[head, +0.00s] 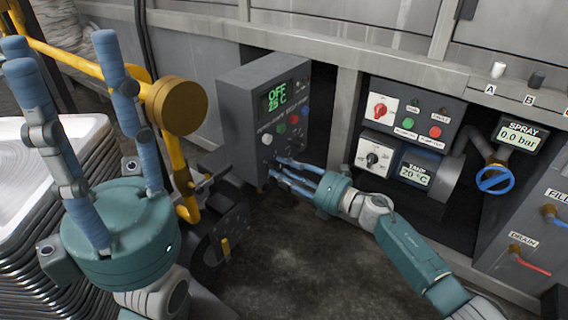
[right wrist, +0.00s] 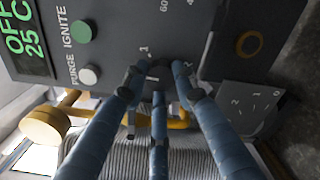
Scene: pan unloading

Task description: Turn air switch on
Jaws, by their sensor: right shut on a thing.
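The grey control box (head: 245,92) stands at the centre of the head view, with a green display reading OFF and 25 C. In the right wrist view a small dark switch knob (right wrist: 157,74) sits on the box panel, with a "1" mark beside it. I cannot read the knob's position for sure. My right gripper (head: 274,170) reaches the lower front of the box. Its blue fingers (right wrist: 157,90) are closed around the knob, hiding much of it. My left gripper (head: 62,48) is at the left, fingers spread upward and empty, away from the box.
A yellow pipe with a round end (head: 178,106) runs between my left gripper and the box. Stacked metal trays (head: 35,215) stand at the left. A panel with a red knob (head: 380,110), a blue valve wheel (head: 494,180) and labelled handles are at the right.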

